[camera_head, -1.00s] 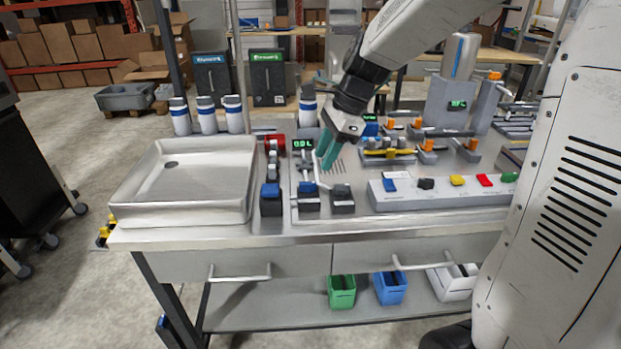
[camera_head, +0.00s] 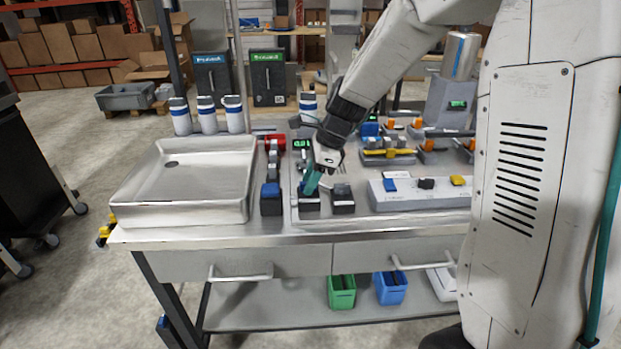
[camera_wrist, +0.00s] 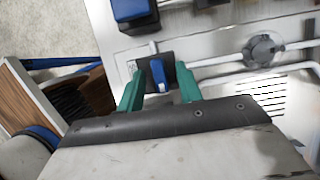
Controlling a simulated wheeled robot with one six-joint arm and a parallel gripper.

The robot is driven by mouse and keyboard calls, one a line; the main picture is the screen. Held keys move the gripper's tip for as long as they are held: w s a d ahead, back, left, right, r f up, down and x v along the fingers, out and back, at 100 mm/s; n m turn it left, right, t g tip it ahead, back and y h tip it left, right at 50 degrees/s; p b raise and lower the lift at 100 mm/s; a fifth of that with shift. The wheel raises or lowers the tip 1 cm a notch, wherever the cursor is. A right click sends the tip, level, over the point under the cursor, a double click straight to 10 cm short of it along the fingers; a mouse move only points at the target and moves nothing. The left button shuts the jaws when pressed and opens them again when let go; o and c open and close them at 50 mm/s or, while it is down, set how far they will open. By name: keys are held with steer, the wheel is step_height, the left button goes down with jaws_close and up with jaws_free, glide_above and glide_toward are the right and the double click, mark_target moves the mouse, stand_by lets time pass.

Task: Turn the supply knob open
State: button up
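A small blue knob (camera_wrist: 158,74) on a square black base (camera_wrist: 148,60) shows in the wrist view on the pale bench-top panel. I take it for the supply knob; the picture shows no readable label. My gripper (camera_wrist: 159,69) is open, with one teal finger on each side of the blue knob. Whether the fingers touch it I cannot tell. In the head view my gripper (camera_head: 310,187) points down over a black block (camera_head: 309,204) at the panel's front left. Its fingers hide most of the knob there.
A blue-topped black block (camera_head: 270,205) stands to the left, beside a large pale tray (camera_head: 180,214). Another black block (camera_head: 343,203) is close on the right. A strip with coloured buttons (camera_head: 410,200) lies farther right. Pipes with a grey round fitting (camera_wrist: 262,48) run nearby.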

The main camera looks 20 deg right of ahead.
steer(key=shift+c, duration=0.2)
jaws_close()
steer(key=shift+n, duration=0.4)
steer(key=n+g, duration=0.1)
steer(key=n, duration=0.2)
steer(key=shift+w+n+g, duration=0.15)
steer(key=shift+n+g, duration=0.25)
steer(key=n+g, duration=0.1)
steer(key=n, duration=0.3)
steer(key=shift+w+n+g, duration=0.15)
steer(key=shift+n+g, duration=0.15)
steer(key=shift+g, duration=0.1)
steer(key=n, duration=0.2)
steer(key=n+g+h, duration=0.1)
steer(key=n, duration=0.1)
steer(key=shift+w+h, duration=0.1)
steer(key=shift+h, duration=0.2)
steer(key=n+g+h, duration=0.1)
steer(key=n, duration=0.3)
steer(key=shift+a+r, duration=0.1)
steer(key=shift+a, duration=0.05)
steer(key=shift+n+h, duration=0.3)
steer(key=shift+n, duration=0.2)
